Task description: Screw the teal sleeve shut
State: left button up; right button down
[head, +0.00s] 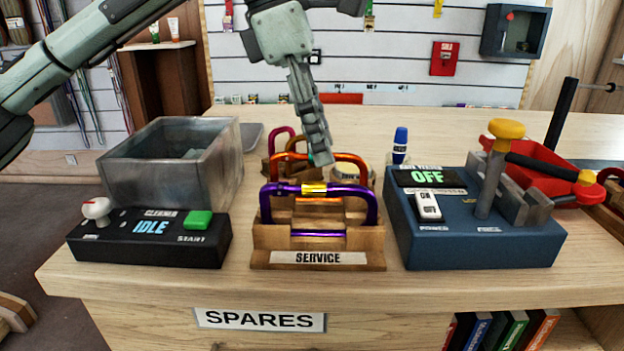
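A wooden rack labelled SERVICE (375,262) stands at the middle of the counter's front. It holds a purple carabiner (374,208) with a yellow sleeve (314,188) in front, an orange carabiner (284,160) behind it, and a magenta carabiner (275,133) further back. My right gripper is out of view.
A black cleaner box (150,248) with a grey bin (165,175) stands left. A blue machine (480,250) reading OFF, with an upright yellow-topped lever (491,180), stands right. A blue-capped bottle (400,145) and red tray (540,180) are behind.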

pick_arm(q)
jog(key=shift+f, duration=0.1)
jog(key=shift+f+b, duration=0.95)
jog(key=shift+f, duration=0.35)
jog(key=shift+s+b, duration=0.3)
jog(key=shift+s, duration=0.45)
jog(key=shift+r, duration=0.15)
jog(key=shift+r+p, duration=1.1)
jog(key=shift+r, duration=0.25)
jog(key=shift+w+p, duration=0.35)
jog(key=shift+w, duration=0.4)
